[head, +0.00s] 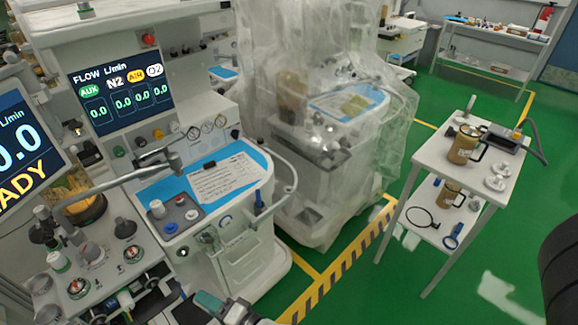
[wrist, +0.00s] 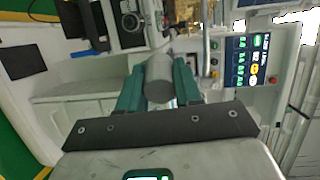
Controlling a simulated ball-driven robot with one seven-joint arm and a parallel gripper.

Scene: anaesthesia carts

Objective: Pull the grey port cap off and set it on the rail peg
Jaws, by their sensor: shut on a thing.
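My gripper (wrist: 158,66) has teal fingers on both sides of a grey cylinder, which looks like the port cap (wrist: 158,82), and is shut on it in the wrist view. The cap's round end faces the camera. Whether its far end still sits on a port is hidden. In the head view part of my gripper (head: 210,303) shows at the bottom edge, low in front of the white anaesthesia machine (head: 245,255); the cap cannot be made out there. I cannot pick out the rail peg in either view.
The machine's blue-edged worktop (head: 262,165) and a bent grey tube (head: 120,181) are above and left of my gripper. A plastic-draped machine (head: 325,190) stands behind. A white side cart (head: 430,160) with jugs stands right. Green floor between is clear.

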